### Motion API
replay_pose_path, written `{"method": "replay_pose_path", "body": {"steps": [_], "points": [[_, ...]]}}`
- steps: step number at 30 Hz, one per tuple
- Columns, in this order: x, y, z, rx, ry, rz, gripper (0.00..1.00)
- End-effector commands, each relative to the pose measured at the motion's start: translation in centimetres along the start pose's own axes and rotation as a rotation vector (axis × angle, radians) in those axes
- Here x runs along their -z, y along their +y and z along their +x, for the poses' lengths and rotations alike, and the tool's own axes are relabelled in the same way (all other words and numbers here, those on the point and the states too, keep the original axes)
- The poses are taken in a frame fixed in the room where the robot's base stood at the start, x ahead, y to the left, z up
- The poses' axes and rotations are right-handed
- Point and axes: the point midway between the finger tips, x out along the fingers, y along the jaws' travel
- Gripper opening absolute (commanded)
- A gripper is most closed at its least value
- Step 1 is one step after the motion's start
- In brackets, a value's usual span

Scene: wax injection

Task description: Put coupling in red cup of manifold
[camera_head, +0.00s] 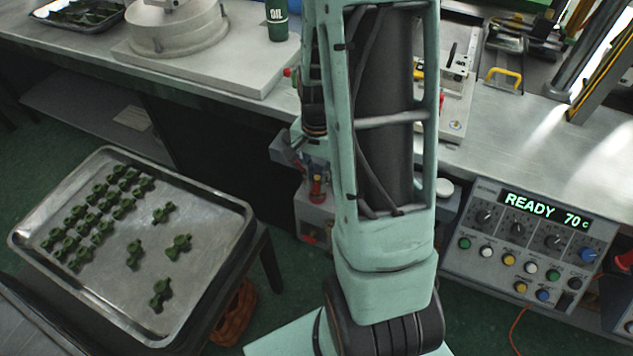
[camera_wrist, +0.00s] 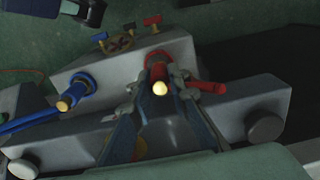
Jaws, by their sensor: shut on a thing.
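In the wrist view my gripper (camera_wrist: 166,84) points at the grey manifold (camera_wrist: 225,105). Its two fingers are shut on the coupling (camera_wrist: 160,88), whose pale yellow end shows between them. The red cup (camera_wrist: 156,57) of the manifold is right at the fingertips, in line with the coupling. How far the coupling sits in the cup is hidden by the fingers.
A blue fitting (camera_wrist: 76,88) with a blue hose (camera_wrist: 28,122) is on the manifold's left, and a red stub (camera_wrist: 206,87) is just right of my fingers. In the head view a control panel (camera_head: 522,245) reads READY 70 c. A metal tray (camera_head: 205,215) holds several green parts.

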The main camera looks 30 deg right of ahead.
Motion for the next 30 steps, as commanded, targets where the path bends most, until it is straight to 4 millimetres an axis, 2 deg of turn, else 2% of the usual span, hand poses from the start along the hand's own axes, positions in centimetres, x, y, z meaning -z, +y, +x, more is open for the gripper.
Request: {"method": "replay_pose_path", "body": {"steps": [1, 2, 15, 16, 20, 30], "points": [[-0.13, 0.05, 1.09, 0.0, -0.001, 0.0, 0.0], [-0.18, 0.06, 1.27, 0.0, 0.0, 0.001, 0.0], [-0.22, 0.08, 1.71, 0.0, 0.0, 0.001, 0.0], [-0.21, 0.08, 1.55, 0.0, 0.0, 0.002, 0.2], [-0.22, 0.09, 1.53, 0.0, 0.0, 0.002, 0.34], [-0.21, 0.08, 1.19, 0.0, 0.0, 0.002, 0.34]]}}
